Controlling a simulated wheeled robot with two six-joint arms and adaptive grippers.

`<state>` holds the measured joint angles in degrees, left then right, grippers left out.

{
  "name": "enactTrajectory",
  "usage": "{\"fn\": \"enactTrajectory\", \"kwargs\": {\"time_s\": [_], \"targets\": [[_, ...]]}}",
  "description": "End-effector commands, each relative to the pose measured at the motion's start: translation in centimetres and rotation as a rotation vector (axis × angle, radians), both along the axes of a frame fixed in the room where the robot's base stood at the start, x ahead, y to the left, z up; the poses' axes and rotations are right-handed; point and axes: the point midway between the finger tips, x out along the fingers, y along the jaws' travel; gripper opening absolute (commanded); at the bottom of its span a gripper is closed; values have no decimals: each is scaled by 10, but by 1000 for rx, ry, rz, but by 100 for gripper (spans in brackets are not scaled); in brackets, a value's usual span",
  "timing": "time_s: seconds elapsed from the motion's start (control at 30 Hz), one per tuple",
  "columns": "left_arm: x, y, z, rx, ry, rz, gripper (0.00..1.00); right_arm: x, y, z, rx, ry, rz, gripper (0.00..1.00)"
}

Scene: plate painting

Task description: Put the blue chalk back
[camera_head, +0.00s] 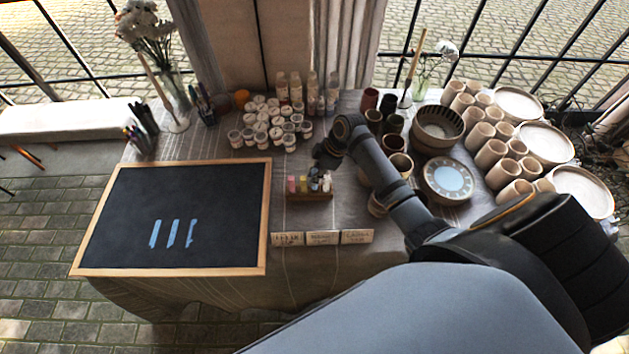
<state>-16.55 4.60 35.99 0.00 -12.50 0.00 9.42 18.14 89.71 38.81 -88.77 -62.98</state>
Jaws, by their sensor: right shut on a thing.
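The wooden chalk holder (309,197) stands on the table right of the blackboard, with pink, yellow and white chalks upright in it. My right gripper (318,178) is over the right part of this holder, shut on the blue chalk. The chalk is small and mostly hidden by the fingers, so I cannot tell whether it touches the holder. The framed blackboard (190,215) lies flat on the left of the table and carries three blue strokes. My left gripper is not in view.
Small lidded jars (270,120) and bottles stand behind the holder. Three labelled cards (323,238) are in front of it. Cups, a bowl (438,128) and a plate (447,181) crowd the right, near my arm. Flower vases stand at the back.

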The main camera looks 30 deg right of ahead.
Motion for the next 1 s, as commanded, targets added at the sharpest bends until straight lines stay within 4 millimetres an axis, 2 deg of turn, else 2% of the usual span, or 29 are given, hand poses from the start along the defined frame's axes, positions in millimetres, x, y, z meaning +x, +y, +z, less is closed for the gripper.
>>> {"fn": "enactTrajectory", "kwargs": {"time_s": [0.2, 0.6, 0.63, 0.77, 1.0], "targets": [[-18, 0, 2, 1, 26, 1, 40, -1, 0, -32, 1, 4, -1, 0], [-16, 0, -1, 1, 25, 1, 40, -1, 0, -40, 0, 2, 0, 0], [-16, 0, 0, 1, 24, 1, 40, -1, 0, -39, 0, 2, 1, 22], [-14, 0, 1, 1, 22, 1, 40, -1, 0, -39, 0, 2, 1, 39], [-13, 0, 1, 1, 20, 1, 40, -1, 0, -39, 0, 2, -1, 40]]}}
